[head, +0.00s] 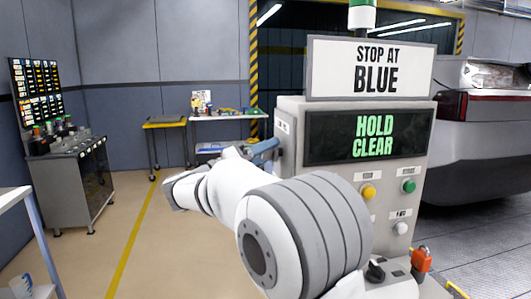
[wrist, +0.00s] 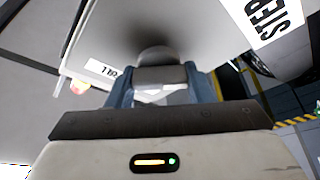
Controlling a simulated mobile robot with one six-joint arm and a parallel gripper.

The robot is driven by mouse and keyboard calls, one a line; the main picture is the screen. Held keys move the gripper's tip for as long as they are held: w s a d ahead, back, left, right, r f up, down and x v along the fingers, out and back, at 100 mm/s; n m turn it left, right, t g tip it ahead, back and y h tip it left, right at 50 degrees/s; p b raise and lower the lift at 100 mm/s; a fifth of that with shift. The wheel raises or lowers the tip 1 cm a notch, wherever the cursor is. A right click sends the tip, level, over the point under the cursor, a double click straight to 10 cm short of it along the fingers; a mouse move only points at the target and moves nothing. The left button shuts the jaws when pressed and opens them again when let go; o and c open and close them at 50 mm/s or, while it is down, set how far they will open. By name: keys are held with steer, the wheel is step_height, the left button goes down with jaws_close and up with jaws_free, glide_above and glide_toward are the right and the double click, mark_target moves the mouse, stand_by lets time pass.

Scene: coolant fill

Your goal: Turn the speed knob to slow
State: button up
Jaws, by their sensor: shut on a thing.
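My gripper (head: 268,148) is at the left side of the grey control console (head: 290,110) in the head view. In the wrist view my gripper (wrist: 163,88) has its two blue-grey fingers on either side of a grey, rounded knob-like part (wrist: 160,74), shut on it. This part stands out from a pale panel. No mark on it can be read, so its setting and whether it is the speed knob cannot be told. In the head view it is hidden behind the gripper and the console's edge. A small white label (wrist: 103,71) is left of the fingers.
The console screen (head: 370,136) reads "HOLD CLEAR" below a "STOP AT BLUE" sign (head: 368,68). A car (head: 485,130) stands at right. The floor at left is open.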

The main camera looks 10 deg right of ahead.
steer(key=shift+n, duration=0.3)
steer(key=n+y+p, duration=0.1)
steer(key=n, duration=0.1)
steer(key=n+p, duration=0.1)
steer(key=n, duration=0.2)
steer(key=shift+r+t+y, duration=0.1)
steer(key=shift+t+y, duration=0.3)
steer(key=n+y+p, duration=0.1)
steer(key=n+p, duration=0.3)
steer(key=shift+n+y+p, duration=0.3)
steer(key=shift+y, duration=0.1)
steer(key=n+g+y+p, duration=0.1)
steer(key=n+p, duration=0.3)
steer(key=p, duration=0.2)
steer(key=shift+g, duration=0.4)
steer(key=n+y+p, duration=0.1)
steer(key=n+p, duration=0.1)
steer(key=p, duration=0.1)
steer(key=shift+g, duration=0.4)
steer(key=shift+f+n+p, duration=0.25)
steer(key=shift+n+p, duration=0.05)
steer(key=shift+p, duration=0.2)
steer(key=shift+f, duration=0.1)
